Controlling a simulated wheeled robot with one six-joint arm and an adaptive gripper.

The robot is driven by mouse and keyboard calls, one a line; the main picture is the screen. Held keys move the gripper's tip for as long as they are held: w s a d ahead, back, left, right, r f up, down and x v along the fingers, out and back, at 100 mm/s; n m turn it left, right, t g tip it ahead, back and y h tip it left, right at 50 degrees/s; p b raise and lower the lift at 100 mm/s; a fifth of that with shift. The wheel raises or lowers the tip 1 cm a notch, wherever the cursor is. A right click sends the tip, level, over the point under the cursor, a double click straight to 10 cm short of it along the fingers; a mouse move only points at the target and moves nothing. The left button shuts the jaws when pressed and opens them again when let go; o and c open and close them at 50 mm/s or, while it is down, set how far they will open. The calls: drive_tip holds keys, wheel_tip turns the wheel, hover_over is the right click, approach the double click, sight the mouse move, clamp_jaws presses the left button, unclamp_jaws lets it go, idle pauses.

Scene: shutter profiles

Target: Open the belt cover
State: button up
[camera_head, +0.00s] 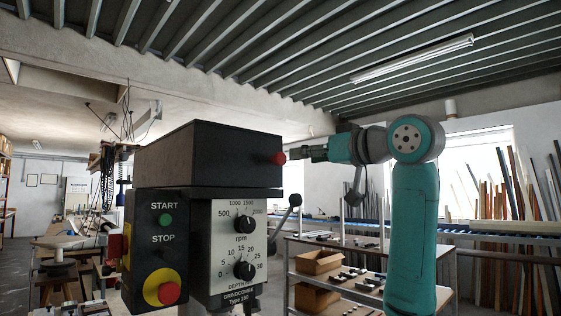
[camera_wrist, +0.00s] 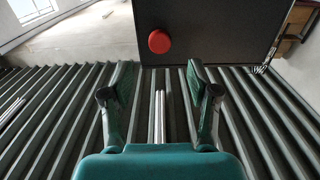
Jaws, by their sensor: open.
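The belt cover (camera_head: 207,158) is a dark box on top of the drill machine, and it sits closed on the head. A red knob (camera_head: 278,158) sticks out of its right end. In the wrist view the cover (camera_wrist: 205,35) fills the upper middle, with the red knob (camera_wrist: 159,41) on its face. My gripper (camera_head: 293,153) is level with the knob, just to its right in the head view. In the wrist view my gripper (camera_wrist: 158,78) has its two fingers spread, with nothing between them. The knob shows beyond the fingertips, roughly centred between them.
The control panel below the cover has a green start button (camera_head: 166,220), a red stop button (camera_head: 168,293) and two dials (camera_head: 244,247). A black-knobbed lever (camera_head: 295,200) stands right of the machine. A shelf trolley (camera_head: 345,265) with boxes is behind my arm.

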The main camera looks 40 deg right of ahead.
sight(282, 159)
drive_tip(key=w, duration=0.9)
drive_tip(key=shift+w+a, duration=0.15)
drive_tip(key=shift+w, duration=0.15)
clamp_jaws()
